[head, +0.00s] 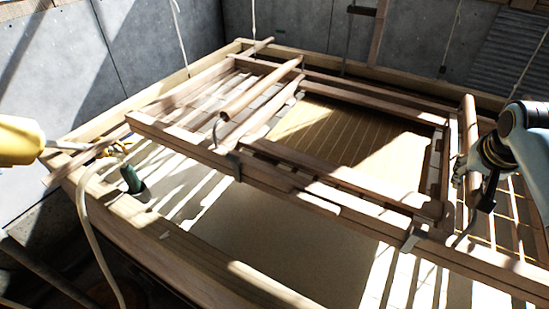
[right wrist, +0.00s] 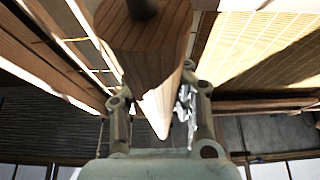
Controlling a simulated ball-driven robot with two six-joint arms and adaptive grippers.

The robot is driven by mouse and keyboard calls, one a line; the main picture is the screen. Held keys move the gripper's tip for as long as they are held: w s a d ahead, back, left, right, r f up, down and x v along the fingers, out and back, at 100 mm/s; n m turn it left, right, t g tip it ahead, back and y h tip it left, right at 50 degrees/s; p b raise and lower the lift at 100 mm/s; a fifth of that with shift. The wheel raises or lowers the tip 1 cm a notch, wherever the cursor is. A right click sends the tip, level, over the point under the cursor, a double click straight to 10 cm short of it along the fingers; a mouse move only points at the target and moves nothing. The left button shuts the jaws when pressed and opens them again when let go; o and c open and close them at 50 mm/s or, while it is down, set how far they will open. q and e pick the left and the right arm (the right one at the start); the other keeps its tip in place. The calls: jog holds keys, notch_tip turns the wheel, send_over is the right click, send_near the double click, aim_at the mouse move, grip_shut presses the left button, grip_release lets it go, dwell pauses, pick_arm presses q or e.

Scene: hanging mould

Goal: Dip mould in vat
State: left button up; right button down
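The mould, a wooden frame with a tan slatted screen (head: 335,135), hangs on cords above the vat, tilted in the head view. The vat (head: 185,255) is a wide wooden box holding a pale, flat liquid. A round wooden handle bar (head: 262,88) crosses the mould's left part. Another handle bar (head: 469,125) stands at its right. My right gripper (head: 462,172) is at this right bar. In the right wrist view the bar (right wrist: 145,55) runs between the fingers; firm contact on both sides is unclear. My left gripper (head: 118,149) is small near the vat's left rim, its fingers unclear.
A dark green cylinder (head: 132,180) stands by the vat's left rim. A pale hose (head: 92,235) hangs over that corner. Grey panel walls (head: 300,35) close off the back. Strong sun stripes and shadows cross the wood and liquid.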

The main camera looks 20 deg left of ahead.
dwell(0.3)
jog(key=shift+t, duration=0.4)
notch_tip(320, 180, down, 12)
jog(key=b, duration=0.7)
jog(key=shift+s+r, duration=0.1)
jog(key=shift+r, duration=0.15)
notch_tip(320, 180, down, 13)
jog(key=b, duration=1)
jog(key=shift+t, duration=0.4)
jog(key=shift+f, duration=0.1)
